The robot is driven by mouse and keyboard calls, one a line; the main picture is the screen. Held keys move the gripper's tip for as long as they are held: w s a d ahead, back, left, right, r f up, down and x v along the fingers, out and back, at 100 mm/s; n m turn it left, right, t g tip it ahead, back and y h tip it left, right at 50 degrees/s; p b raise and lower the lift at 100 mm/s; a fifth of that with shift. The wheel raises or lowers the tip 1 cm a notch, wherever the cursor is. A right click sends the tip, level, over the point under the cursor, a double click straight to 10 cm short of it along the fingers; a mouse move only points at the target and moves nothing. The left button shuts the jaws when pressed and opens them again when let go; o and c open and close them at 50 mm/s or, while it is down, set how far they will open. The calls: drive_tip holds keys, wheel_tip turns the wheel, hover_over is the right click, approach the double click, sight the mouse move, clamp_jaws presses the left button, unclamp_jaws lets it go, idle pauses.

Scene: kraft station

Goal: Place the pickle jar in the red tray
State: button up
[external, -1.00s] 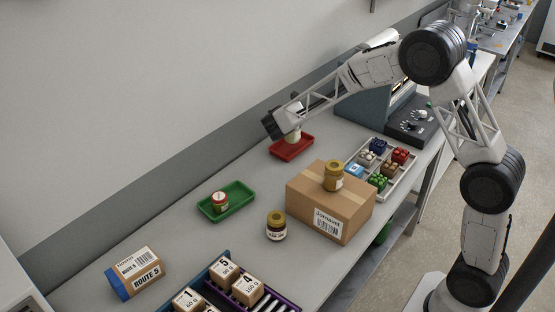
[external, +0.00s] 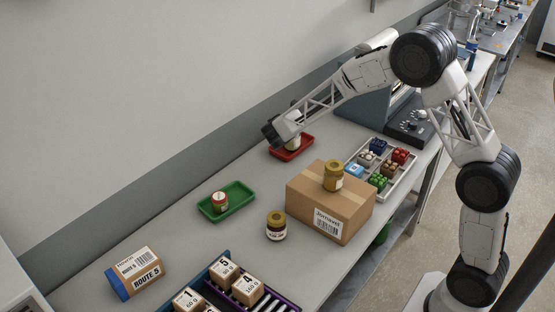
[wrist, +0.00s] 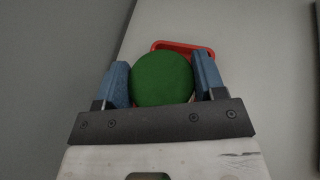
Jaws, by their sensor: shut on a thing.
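The pickle jar shows in the wrist view as a round green lid (wrist: 162,78) between the blue fingers of my gripper (wrist: 162,80). My gripper is shut on it. In the external view my gripper (external: 282,131) is low over the red tray (external: 304,150), near the wall, and hides most of the jar. A pale part of the jar (external: 293,142) shows just below the gripper, over or inside the tray. I cannot tell whether it touches the tray floor. The tray's far end (wrist: 187,45) shows beyond the lid in the wrist view.
A green tray (external: 240,193) holds a red-lidded jar (external: 220,200). A yellow-lidded jar (external: 333,176) stands on a cardboard box (external: 315,208). A parts tray (external: 405,181) lies to the right.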

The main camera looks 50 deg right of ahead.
drive_tip(key=shift+f, duration=0.15)
drive_tip(key=o, duration=1.6)
drive_tip(key=shift+a+r, duration=0.15)
drive_tip(key=shift+r, duration=0.05)
drive_tip(key=v, duration=1.1)
drive_tip(key=shift+s+a+r, duration=0.15)
drive_tip(key=shift+a, duration=0.15)
